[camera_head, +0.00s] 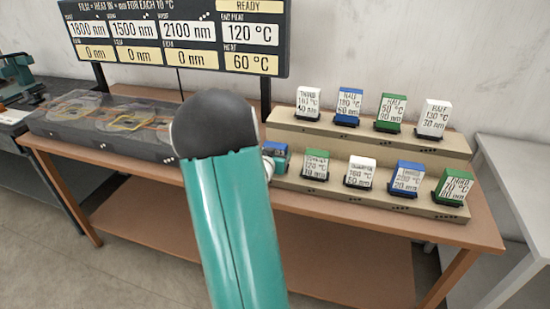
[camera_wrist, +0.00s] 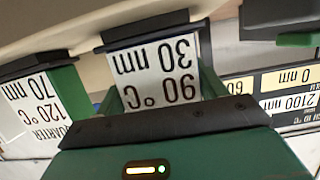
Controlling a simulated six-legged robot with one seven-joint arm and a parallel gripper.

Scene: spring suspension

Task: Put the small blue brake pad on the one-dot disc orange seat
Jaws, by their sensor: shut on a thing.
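My gripper (camera_wrist: 162,88) is shut on a small block with a white label reading 90 °C and 30 nm. This looks like the blue brake pad (camera_wrist: 150,62), as blue shows at its edge. In the head view a blue block (camera_head: 277,152) sits at the left end of the lower step, partly hidden by my arm and wrist. The grey case (camera_head: 105,143) at the left holds several discs under a clear-looking top, with orange and yellow outlines. I cannot make out dot marks or which orange seat has one dot.
Several labelled blocks stand on two beige steps: green (camera_head: 315,165), white (camera_head: 360,172), blue (camera_head: 407,177) and green (camera_head: 453,187) below, others above. A display board (camera_head: 180,38) stands behind the brown table (camera_head: 290,205). A grey table (camera_head: 520,165) is at the right.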

